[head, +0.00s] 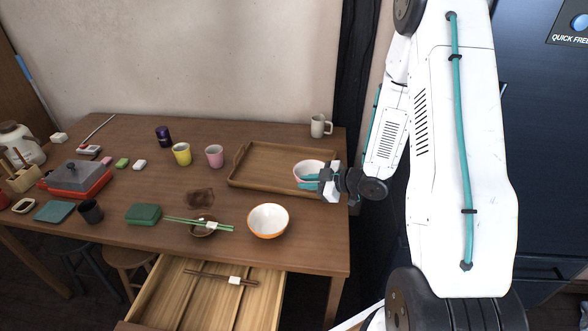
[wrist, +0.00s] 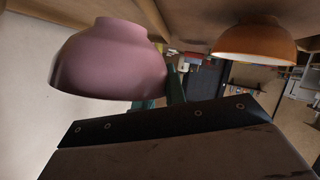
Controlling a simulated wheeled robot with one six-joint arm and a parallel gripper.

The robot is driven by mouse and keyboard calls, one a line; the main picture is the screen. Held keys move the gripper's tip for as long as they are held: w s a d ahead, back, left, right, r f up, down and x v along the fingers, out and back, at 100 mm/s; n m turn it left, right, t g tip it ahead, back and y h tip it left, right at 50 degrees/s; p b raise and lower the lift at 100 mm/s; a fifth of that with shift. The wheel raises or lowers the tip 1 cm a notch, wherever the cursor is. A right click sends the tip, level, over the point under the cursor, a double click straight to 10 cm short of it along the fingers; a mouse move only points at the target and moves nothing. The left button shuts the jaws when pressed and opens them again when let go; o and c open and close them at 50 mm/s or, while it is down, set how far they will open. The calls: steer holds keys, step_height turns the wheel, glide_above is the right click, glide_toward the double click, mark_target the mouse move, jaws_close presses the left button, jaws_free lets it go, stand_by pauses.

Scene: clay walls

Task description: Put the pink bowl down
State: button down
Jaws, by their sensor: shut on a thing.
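The pink bowl (head: 307,169) is white inside and shows over the right end of the wooden tray (head: 262,184) in the head view. My gripper (head: 313,182) is shut on the bowl's near right side with its teal fingers. In the wrist view the pink bowl (wrist: 108,62) fills the upper left, and the gripper's fingers (wrist: 163,94) meet its edge. The bowl looks about upright in the head view. I cannot tell whether its base touches the tray. The fingers partly hide its near side.
An orange bowl (head: 268,221), white inside, stands in front of the tray; it also shows in the wrist view (wrist: 255,45). A white mug (head: 320,126) stands behind the tray, with pink (head: 214,156) and yellow (head: 182,154) cups to its left. An open drawer (head: 205,295) juts out below.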

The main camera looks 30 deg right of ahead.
mark_target(300, 167)
steer(key=w+d, duration=0.1)
steer(key=w, duration=0.3)
steer(key=w+d, duration=0.1)
steer(key=w, duration=0.3)
steer(key=w+d+f, duration=0.1)
steer(key=w, duration=0.3)
steer(key=shift+w+d+f, duration=0.1)
steer(key=shift+d, duration=0.25)
steer(key=shift+f, duration=1.8)
steer(key=c, duration=1.4)
jaws_free()
steer(key=shift+c, duration=0.2)
